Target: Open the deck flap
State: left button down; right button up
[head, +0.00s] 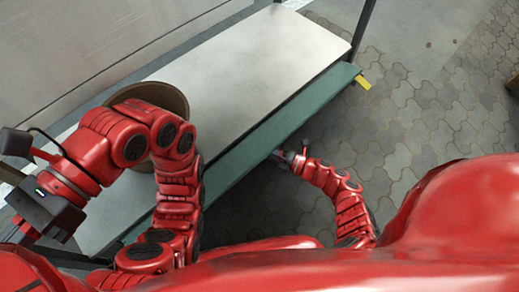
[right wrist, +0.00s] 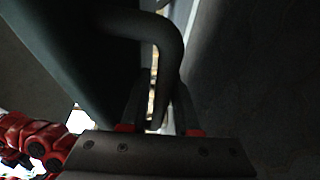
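The deck (head: 265,70) is a long pale board on a dark frame, running diagonally in the head view. The green flap (head: 250,145) is a long strip along its near edge; its exact tilt is hard to judge. My right gripper (head: 284,156) is at the flap's outer edge, near mid-length. In the right wrist view a dark bent bar, probably the flap's handle (right wrist: 168,45), runs between the fingers of my right gripper (right wrist: 160,100). Shadow hides whether both fingers press on it. My left arm is bent over the deck's left end; its gripper fingers are not visible.
A brown round bowl-like thing (head: 178,98) stands on the deck, partly behind my left arm. A yellow tab (head: 363,83) sticks out by the flap's far end. A dark post (head: 362,28) rises at the deck's far corner. Paved floor (head: 420,120) to the right is clear.

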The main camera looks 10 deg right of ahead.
jog(key=shift+c, duration=0.2)
grip_shut()
dwell(1.3)
